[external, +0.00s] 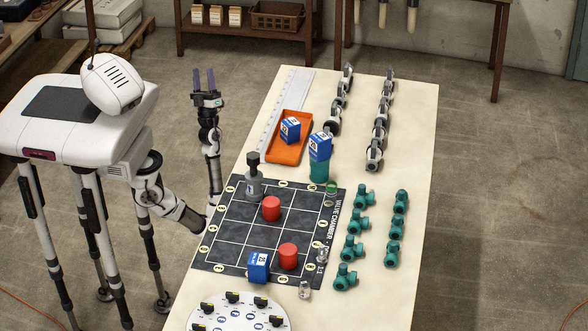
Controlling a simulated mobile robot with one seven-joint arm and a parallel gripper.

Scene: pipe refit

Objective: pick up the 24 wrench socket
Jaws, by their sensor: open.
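My gripper (204,81) is raised at the left of the table, fingers pointing up, open and empty. It is well apart from everything on the table. No piece is readable as the 24 wrench socket.
The black grid mat (238,228) holds two red cylinders (271,208) and a grey bottle-like piece (253,182). Teal fittings (351,248) and grey metal fittings (374,150) stand in rows at the right. A white round board (240,322) is in front.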

